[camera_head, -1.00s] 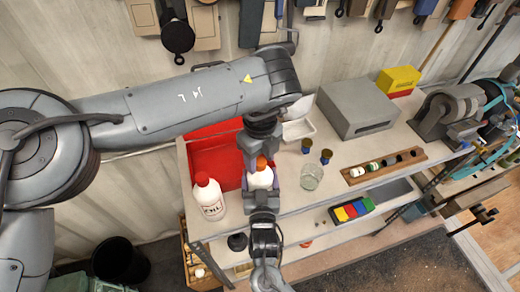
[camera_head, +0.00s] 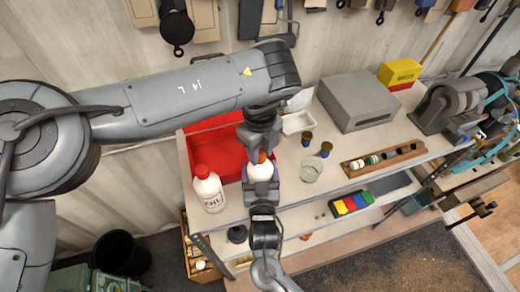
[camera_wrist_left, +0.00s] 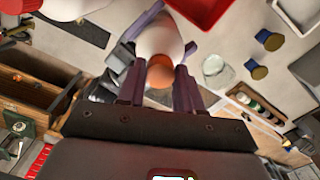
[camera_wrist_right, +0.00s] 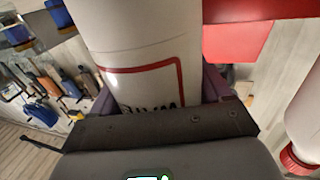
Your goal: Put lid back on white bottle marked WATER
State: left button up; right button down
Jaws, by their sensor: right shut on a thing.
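The white bottle (camera_head: 261,172) is upright above the front part of the bench. My right gripper (camera_head: 262,184) is shut around its body. The right wrist view shows the bottle (camera_wrist_right: 150,50) close up, with a red-framed label and partly hidden lettering. The orange lid (camera_wrist_left: 160,74) is at the bottle's top, between the purple fingers of my left gripper (camera_wrist_left: 160,82). In the head view my left gripper (camera_head: 263,150) comes down from above and hides most of the lid. I cannot tell whether its fingers touch the lid or how the lid sits on the neck.
A white bottle marked OIL with a red cap (camera_head: 209,190) stands close on the left. A red tray (camera_head: 216,152) lies behind. A grey box (camera_head: 357,102) is at the back.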

pick_arm(q)
jog(key=o, duration=0.4)
jog(key=shift+r, duration=0.1)
notch_tip(320, 180, up, 12)
dwell(0.6)
pick_arm(e)
grip_release()
